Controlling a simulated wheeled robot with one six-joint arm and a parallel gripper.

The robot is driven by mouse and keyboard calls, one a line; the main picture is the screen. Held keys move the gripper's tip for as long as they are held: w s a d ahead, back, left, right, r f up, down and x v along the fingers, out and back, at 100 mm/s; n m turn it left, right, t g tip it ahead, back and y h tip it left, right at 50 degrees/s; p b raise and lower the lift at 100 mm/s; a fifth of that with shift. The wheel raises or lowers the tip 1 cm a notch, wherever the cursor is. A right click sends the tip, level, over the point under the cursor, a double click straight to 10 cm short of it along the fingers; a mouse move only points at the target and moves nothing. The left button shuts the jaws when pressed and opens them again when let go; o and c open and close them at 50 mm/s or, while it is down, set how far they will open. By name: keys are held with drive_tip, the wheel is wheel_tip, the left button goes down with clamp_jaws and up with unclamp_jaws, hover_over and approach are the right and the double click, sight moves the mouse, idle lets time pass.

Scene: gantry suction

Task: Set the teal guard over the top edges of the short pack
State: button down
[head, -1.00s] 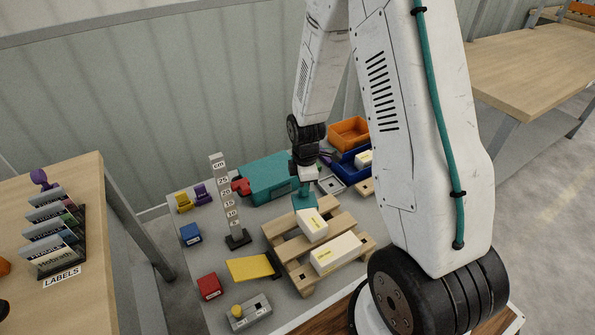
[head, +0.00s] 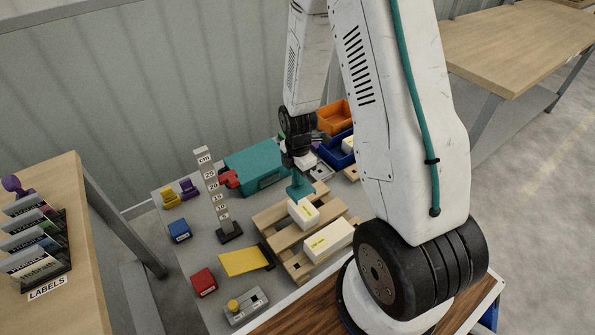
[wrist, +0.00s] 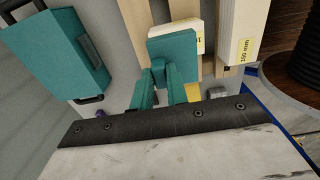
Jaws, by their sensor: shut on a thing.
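The short pack (head: 304,214) is a white block with a yellow label, lying on the wooden pallet (head: 268,222). My gripper (head: 299,172) is above the pack's far end, shut on the teal guard (head: 299,188). In the wrist view the guard (wrist: 172,48) is a flat teal plate between my gripper (wrist: 163,82) and the short pack (wrist: 192,36), covering part of the pack. I cannot tell whether the guard touches the pack.
A longer white pack (head: 328,240) lies beside it on the pallet. A teal case (head: 256,167), a height gauge (head: 212,195), a yellow plate (head: 244,261), and blue (head: 340,150) and orange (head: 333,118) bins surround the pallet.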

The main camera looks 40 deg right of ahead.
sight(298, 190)
drive_tip(key=shift+f, duration=2.05)
drive_tip(key=shift+f, duration=1.6)
drive_tip(key=c, duration=1.3)
unclamp_jaws()
wheel_tip(298, 190, up, 8)
drive_tip(key=shift+f, duration=0.1)
